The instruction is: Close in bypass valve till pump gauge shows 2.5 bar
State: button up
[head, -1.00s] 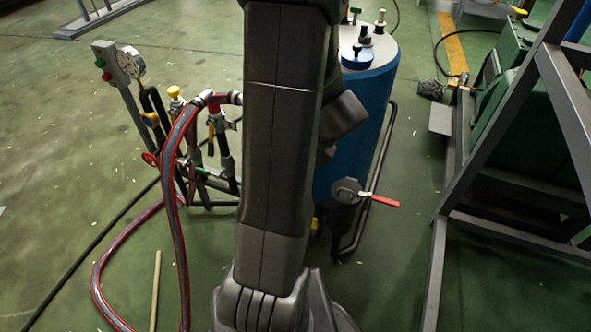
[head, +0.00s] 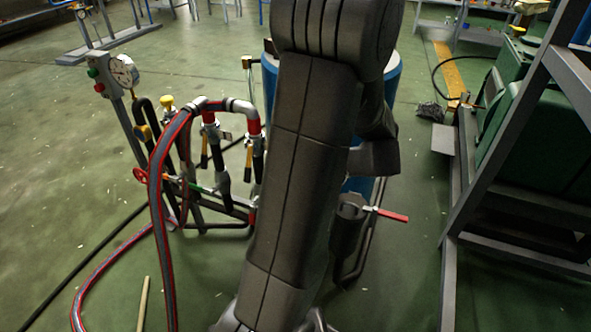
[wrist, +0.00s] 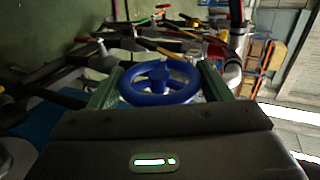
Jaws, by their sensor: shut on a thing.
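In the wrist view a blue handwheel (wrist: 158,84) with spokes sits between the two green fingers of my gripper (wrist: 160,74), which is shut on it. The frames do not show whether this wheel is the bypass valve. In the head view a round white-faced gauge (head: 125,71) stands on a post at the left, beside a grey box with a green and a red button (head: 96,79). Its needle is too small to read. My gripper and the blue wheel do not show in the head view, where my dark arm fills the middle.
Pipework with a red handwheel (head: 139,174), a yellow knob (head: 167,102) and a red-striped hose (head: 157,215) stands left of my arm. A blue tank (head: 393,78) is partly hidden behind it. A red-handled valve (head: 392,216) and a grey frame (head: 450,215) are at right.

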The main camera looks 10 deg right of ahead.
dwell(0.3)
jog(key=o, duration=1)
jog(key=p+v, duration=0.3)
jog(key=v, duration=1)
jog(key=shift+s+d+r, duration=0.1)
jog(key=shift+s+d, duration=0.15)
jog(key=shift+d, duration=0.05)
